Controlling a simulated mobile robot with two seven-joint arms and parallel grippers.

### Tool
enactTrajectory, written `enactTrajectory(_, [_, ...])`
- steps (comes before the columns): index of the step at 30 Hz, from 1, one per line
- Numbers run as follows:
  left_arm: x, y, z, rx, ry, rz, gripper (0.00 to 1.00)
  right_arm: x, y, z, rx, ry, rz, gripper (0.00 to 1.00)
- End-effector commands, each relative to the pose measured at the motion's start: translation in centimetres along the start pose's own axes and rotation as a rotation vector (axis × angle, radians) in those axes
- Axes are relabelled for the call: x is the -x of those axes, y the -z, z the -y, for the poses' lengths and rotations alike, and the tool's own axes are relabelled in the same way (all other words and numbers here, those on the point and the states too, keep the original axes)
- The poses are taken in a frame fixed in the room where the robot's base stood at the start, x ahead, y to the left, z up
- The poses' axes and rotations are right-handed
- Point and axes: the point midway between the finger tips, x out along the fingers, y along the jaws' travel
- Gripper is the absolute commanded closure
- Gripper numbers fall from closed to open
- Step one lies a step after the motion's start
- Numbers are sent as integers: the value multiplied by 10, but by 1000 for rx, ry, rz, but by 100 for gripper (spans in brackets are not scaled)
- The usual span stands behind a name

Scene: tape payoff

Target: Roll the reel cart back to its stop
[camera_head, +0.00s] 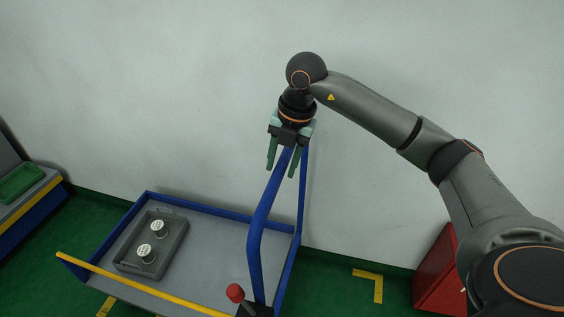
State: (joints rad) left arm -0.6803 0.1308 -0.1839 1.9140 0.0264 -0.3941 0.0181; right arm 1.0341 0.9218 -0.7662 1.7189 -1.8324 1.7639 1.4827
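The reel cart (198,272) is a low blue-framed cart with a grey deck, at lower left and centre. Its blue push handle (261,217) rises at the cart's right end, with a second, thinner upright behind. My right gripper (282,169) points down at the top of this handle. Its two greenish fingers stand apart, with the front blue tube passing between or just behind them. I cannot tell whether they touch it. The handle's top is hidden by the gripper. My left gripper is not in view.
A grey tray (126,264) with two white-topped reels lies on the deck. A yellow bar (145,288) crosses the cart's front. A red knob (235,293) is near the handle's foot. A red box (438,277) stands right; a yellow floor mark (378,286) lies between.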

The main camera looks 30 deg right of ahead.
Motion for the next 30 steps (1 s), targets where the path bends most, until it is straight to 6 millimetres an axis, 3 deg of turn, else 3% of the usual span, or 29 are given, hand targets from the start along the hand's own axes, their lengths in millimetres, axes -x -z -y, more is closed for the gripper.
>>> enactTrajectory(1, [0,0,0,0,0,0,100,0,0,0,0,0,0,61])
enactTrajectory(12, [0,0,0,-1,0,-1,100,0,0,0,0,0,0,100])
enactTrajectory(30, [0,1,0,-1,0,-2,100,1,0,0,0,0,0,100])
